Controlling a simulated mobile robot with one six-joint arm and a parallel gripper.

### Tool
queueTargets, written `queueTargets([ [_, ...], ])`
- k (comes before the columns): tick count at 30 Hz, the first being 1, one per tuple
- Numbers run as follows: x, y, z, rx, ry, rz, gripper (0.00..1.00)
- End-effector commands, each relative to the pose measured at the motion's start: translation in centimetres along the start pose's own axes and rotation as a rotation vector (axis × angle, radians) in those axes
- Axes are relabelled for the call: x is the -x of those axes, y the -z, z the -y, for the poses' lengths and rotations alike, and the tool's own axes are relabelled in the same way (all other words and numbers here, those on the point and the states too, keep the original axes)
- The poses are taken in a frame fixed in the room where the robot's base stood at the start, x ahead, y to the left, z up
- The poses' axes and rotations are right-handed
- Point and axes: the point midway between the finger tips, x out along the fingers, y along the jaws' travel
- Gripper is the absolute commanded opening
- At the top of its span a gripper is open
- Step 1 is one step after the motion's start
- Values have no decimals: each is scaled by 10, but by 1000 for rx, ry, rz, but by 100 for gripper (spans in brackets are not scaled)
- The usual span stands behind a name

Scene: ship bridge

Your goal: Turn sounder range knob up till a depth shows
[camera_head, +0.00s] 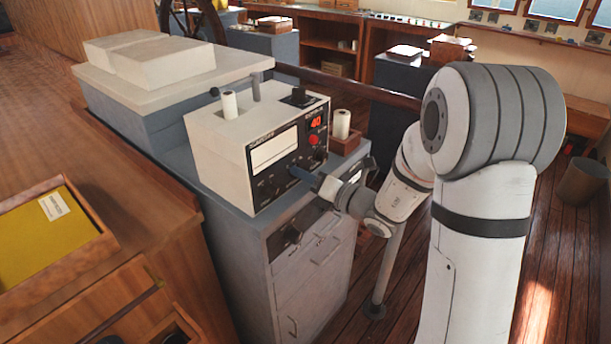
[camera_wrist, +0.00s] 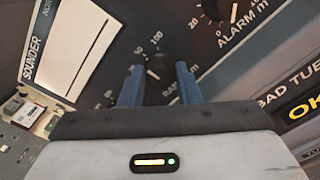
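The sounder (camera_head: 232,151) is a cream box with a black front panel on a grey cabinet. A small red display on the panel (camera_head: 316,122) shows characters that look like 40. In the wrist view the range knob (camera_wrist: 160,66) is dark, with a white pointer mark and a scale with 50 and 100 beside it. My gripper (camera_wrist: 160,74) has its two blue fingers apart, one on each side of this knob. I cannot tell whether they touch it. In the head view my gripper (camera_head: 304,175) reaches the panel's lower right and hides the knob.
The alarm knob (camera_wrist: 234,12) lies close by at the upper right. A blank pale chart window (camera_wrist: 72,45) is to the left. An amber OK display (camera_wrist: 301,110) is at the right. A white paper roll (camera_head: 342,124) stands in a wooden holder behind the sounder.

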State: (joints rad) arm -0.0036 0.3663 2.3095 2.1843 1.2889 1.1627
Motion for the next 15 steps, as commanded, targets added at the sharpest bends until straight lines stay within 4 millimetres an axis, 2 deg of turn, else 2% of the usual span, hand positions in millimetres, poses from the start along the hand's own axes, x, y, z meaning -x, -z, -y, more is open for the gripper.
queueTargets([
  [1, 0, 0, 0, 0, 0, 0, 34],
  [6, 0, 0, 0, 1, 0, 0, 48],
  [15, 4, 0, 0, 1, 0, 1, 49],
])
